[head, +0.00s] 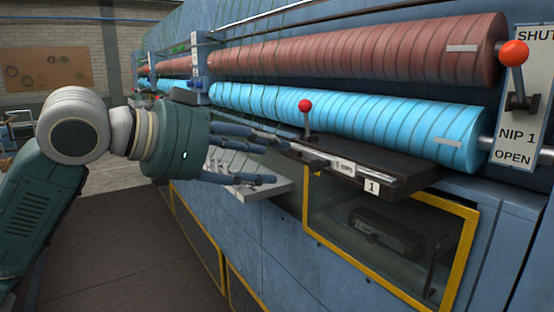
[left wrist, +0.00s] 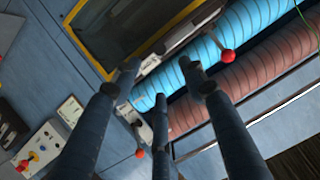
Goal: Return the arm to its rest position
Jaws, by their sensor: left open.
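My left arm comes in from the left in the head view. Its dark blue-grey gripper (head: 274,160) is open, with its fingers pointing right at the machine, just left of a dark ledge (head: 390,172). A small red-knobbed lever (head: 305,106) stands upright on that ledge, close to the upper fingertips. In the left wrist view the gripper's fingers (left wrist: 161,82) are spread, with nothing between them. A red knob (left wrist: 228,56) shows past the fingertips. I cannot tell from these views whether a fingertip touches the ledge. My right gripper is not in view.
The blue machine carries cyan rollers (head: 350,118) and brown-red rollers (head: 360,55). A larger red-knobbed lever (head: 513,54) is on the NIP 1 plate at right. A pale grey shelf (head: 272,190) juts out under my fingers. A yellow-framed window (head: 385,240) is below. Dark floor (head: 125,240) lies open at lower left.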

